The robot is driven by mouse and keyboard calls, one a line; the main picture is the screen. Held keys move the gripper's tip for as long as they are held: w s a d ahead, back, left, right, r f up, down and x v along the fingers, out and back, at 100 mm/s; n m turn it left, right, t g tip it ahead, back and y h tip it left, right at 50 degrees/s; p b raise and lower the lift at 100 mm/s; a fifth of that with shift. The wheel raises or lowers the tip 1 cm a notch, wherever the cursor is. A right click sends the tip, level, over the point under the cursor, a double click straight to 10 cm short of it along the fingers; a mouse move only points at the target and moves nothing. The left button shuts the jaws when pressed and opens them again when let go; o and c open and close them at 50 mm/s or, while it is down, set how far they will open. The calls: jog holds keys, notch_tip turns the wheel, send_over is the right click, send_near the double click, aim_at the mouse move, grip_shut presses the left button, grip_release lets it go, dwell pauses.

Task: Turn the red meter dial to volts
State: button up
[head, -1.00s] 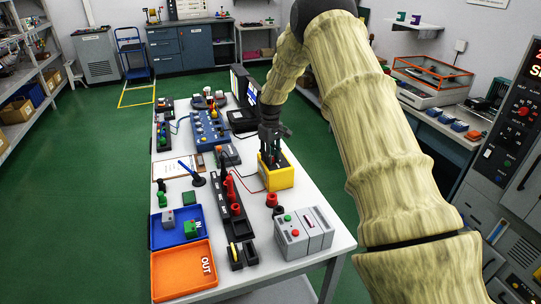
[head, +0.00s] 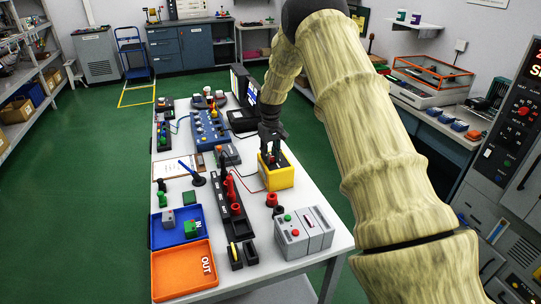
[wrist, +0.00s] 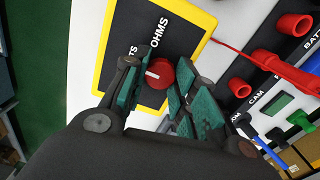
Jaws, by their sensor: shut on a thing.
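The yellow-edged meter (head: 279,179) stands on the white table in the head view, with my gripper (head: 270,151) coming down onto its top. In the wrist view the black face of the meter (wrist: 120,72) fills the upper middle. Its red dial (wrist: 159,73) sits between the two green-padded fingers of my gripper (wrist: 163,80), which is shut on it. A white mark on the dial lies toward the picture's left. The word OHMS shows above the dial; a label ending in TS is partly hidden behind the left finger.
A red lead (wrist: 232,56) runs from the meter toward a black strip with red sockets (wrist: 240,88). Blue (head: 168,239) and orange (head: 183,284) trays and a grey box (head: 303,234) stand nearer on the table.

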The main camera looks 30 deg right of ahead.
aim_at(271, 157)
jog(key=o, duration=1.1)
jog(key=shift+d+f, duration=0.1)
jog(key=shift+c, duration=0.2)
notch_tip(271, 157, up, 12)
